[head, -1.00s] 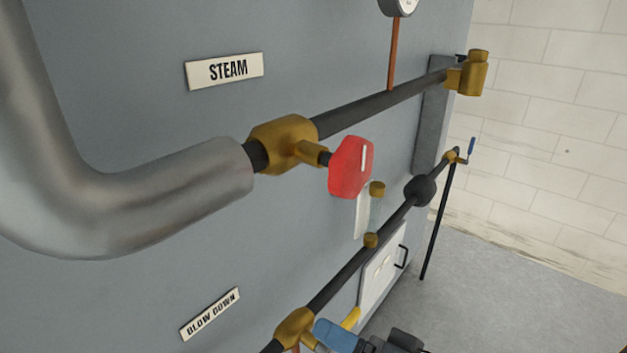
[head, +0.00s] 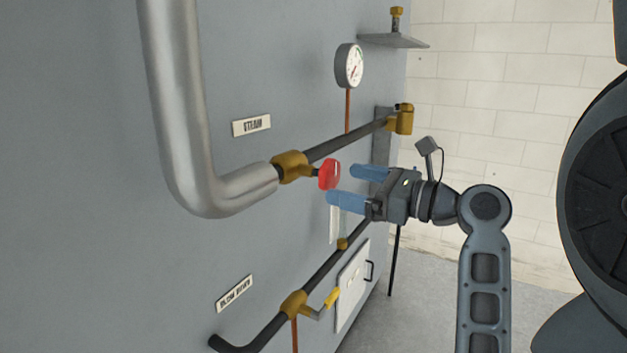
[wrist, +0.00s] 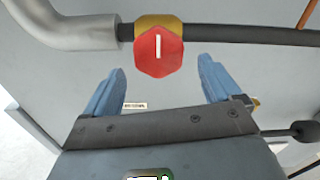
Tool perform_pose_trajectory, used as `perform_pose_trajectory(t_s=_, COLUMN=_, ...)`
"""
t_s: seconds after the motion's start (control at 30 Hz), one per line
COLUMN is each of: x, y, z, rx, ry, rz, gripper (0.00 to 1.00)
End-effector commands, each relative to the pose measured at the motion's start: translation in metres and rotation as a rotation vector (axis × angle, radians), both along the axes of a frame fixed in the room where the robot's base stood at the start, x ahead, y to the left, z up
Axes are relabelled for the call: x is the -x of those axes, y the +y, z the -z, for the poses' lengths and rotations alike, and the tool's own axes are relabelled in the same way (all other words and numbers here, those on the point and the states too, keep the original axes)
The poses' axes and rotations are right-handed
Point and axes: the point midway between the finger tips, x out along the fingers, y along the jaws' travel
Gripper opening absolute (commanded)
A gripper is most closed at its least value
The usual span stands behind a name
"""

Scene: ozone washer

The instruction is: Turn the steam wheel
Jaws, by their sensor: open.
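The steam wheel (head: 329,174) is a red knob with a white bar, on a brass valve (head: 291,166) in the dark pipe below the STEAM label (head: 251,125). In the wrist view the wheel (wrist: 158,52) faces the camera, its white bar upright. My gripper (head: 338,184) is open and empty, with blue fingers pointing at the wall just right of the wheel in the head view. In the wrist view the fingers (wrist: 158,80) stand wide on either side of the wheel's line, with the wheel beyond their tips. They look apart from it.
A thick silver pipe (head: 180,110) bends into the valve from the left. A gauge (head: 349,65) rises above the dark pipe (head: 352,143). Below is a BLOW DOWN label (head: 234,293) and a yellow-handled lever (head: 332,298). Open floor lies at the right.

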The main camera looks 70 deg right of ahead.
Motion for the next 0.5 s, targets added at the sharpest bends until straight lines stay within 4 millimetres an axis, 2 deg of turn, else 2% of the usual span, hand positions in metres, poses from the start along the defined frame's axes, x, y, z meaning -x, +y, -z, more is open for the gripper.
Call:
perform_pose_trajectory(t_s=0.07, x=0.005, y=-0.003, z=-0.008, rx=-0.017, ry=-0.008, rz=-0.006, gripper=0.91)
perform_pose_trajectory(t_s=0.17, x=0.002, y=-0.004, z=-0.009, rx=-0.029, ry=-0.011, rz=-0.012, gripper=0.91)
perform_pose_trajectory(t_s=0.5, x=-0.046, y=-0.015, z=-0.010, rx=-0.028, ry=-0.010, rz=-0.013, gripper=0.91)
